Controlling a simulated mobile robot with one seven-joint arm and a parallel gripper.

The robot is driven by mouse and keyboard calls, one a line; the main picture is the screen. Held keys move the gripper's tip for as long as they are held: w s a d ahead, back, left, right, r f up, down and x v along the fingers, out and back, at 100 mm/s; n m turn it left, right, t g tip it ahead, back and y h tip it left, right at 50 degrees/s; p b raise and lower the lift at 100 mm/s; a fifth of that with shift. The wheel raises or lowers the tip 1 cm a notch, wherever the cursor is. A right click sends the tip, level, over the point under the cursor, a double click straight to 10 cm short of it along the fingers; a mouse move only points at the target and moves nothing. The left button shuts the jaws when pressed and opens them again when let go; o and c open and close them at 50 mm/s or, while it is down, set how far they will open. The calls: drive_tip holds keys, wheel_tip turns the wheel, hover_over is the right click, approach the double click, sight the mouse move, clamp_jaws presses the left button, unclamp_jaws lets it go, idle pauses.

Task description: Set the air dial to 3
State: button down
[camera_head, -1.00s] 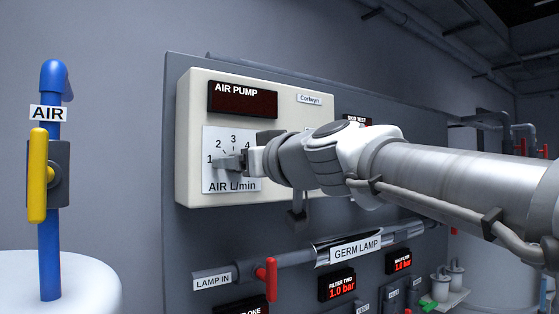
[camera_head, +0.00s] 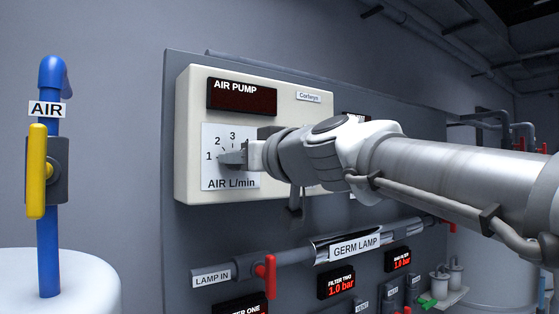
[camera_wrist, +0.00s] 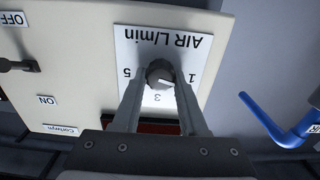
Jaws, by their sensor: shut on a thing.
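The air dial is a grey knob (camera_head: 231,158) on a white scale plate (camera_head: 212,177) marked "AIR L/min", on the cream air pump box. In the head view its narrow end points left, near the 1. My gripper hides the right part of the scale in the head view.
The air pump box (camera_head: 190,120) has a dark, blank display (camera_head: 242,98). The wrist view shows a switch (camera_wrist: 22,66) between OFF and ON labels. Below are a lamp pipe (camera_head: 290,257) and red handle (camera_head: 266,275). A blue pipe with yellow handle (camera_head: 37,170) stands left.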

drive_tip(key=shift+w+d+f+m+b, duration=0.1)
drive_tip(key=shift+m+b, duration=0.3)
drive_tip(key=shift+m, duration=3.3)
drive_tip(key=shift+w+d+f+m+b, duration=0.1)
drive_tip(key=shift+m+b, duration=0.3)
drive_tip(key=shift+m, duration=3.3)
drive_tip(key=shift+c, duration=2.2)
unclamp_jaws()
drive_tip(key=shift+s, duration=0.1)
